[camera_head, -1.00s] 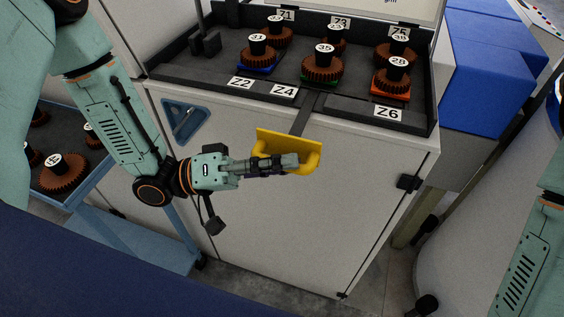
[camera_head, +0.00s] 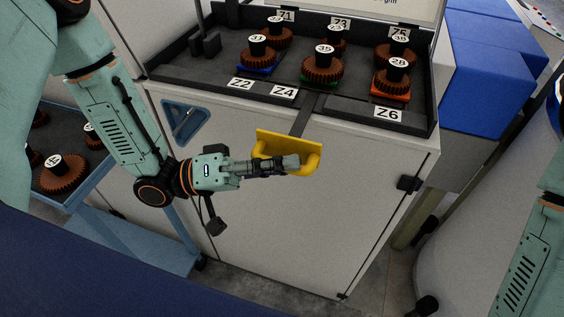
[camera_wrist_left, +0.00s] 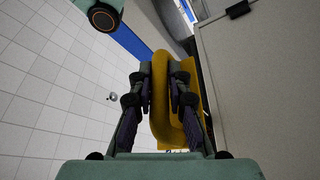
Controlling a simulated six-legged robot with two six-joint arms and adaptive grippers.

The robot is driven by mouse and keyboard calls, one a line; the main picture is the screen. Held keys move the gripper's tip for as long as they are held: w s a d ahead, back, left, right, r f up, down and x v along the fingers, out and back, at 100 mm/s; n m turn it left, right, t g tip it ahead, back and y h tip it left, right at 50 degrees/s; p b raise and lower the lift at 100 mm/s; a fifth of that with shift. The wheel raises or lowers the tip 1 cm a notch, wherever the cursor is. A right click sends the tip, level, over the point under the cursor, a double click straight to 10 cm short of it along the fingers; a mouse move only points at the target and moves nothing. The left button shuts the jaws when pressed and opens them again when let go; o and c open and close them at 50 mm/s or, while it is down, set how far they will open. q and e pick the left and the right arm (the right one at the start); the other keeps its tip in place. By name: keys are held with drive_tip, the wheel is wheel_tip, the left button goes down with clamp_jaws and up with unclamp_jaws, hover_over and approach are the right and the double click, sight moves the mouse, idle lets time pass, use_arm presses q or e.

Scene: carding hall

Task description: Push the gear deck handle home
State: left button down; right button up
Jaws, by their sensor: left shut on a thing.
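The yellow gear deck handle (camera_head: 312,161) stands at the front of the white cabinet, below the dark gear deck (camera_head: 212,70). A dark strip runs from the deck's front edge down to the handle's yellow plate. My left gripper (camera_head: 288,162) reaches in from the left and is shut on the handle's bar. In the left wrist view the yellow handle (camera_wrist_left: 186,70) passes between the two fingers (camera_wrist_left: 161,95). The fingers hide part of the bar. Of my right arm only a link shows at the right edge; its gripper is out of view.
Several brown numbered gears (camera_head: 323,68) sit on the deck beside labels such as Z4 and Z6. A blue cart (camera_head: 92,190) with more gears stands at the left. A black latch (camera_head: 409,183) sticks out at the cabinet's right edge. The floor before the cabinet is clear.

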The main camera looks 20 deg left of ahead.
sight(294, 135)
use_arm(q)
drive_tip(key=shift+f, duration=0.1)
drive_tip(key=w+b, duration=0.1)
drive_tip(key=w, duration=0.6)
drive_tip(key=shift+b, duration=0.4)
drive_tip(key=shift+s, duration=0.1)
drive_tip(key=c, duration=1.6)
unclamp_jaws()
drive_tip(key=shift+c, duration=0.2)
drive_tip(key=shift+o, duration=0.4)
drive_tip(key=shift+w, duration=0.25)
drive_tip(key=shift+s, duration=0.25)
